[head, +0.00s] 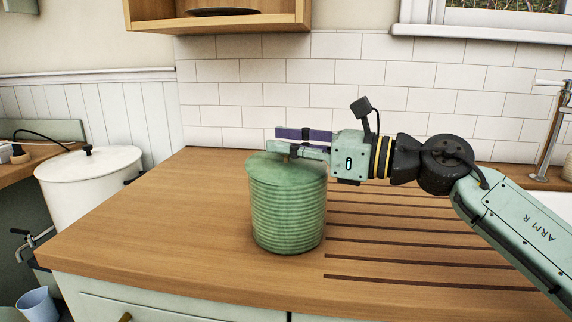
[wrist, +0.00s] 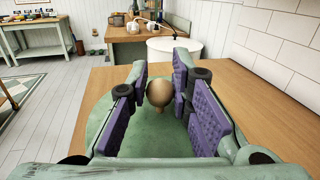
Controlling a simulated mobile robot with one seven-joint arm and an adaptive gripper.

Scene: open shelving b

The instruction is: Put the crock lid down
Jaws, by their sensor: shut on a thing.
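The green ribbed crock (head: 288,217) stands upright on the wooden worktop. Its green lid (head: 268,168) is at the crock's mouth, and I cannot tell whether it rests fully on the rim. My gripper (head: 279,142) reaches in level from the right, just above the lid. It is shut on the lid's knob, which is mostly hidden in the head view. In the wrist view the round tan knob (wrist: 159,93) sits between the purple pads of my gripper (wrist: 160,72), with the green lid (wrist: 100,112) spread beneath.
The wooden worktop (head: 160,220) is clear left of the crock. Grooves run in the worktop to its right. A white lidded bin (head: 90,180) stands beyond the left edge. A tiled wall (head: 225,95) is behind, and a wooden shelf (head: 215,25) hangs above.

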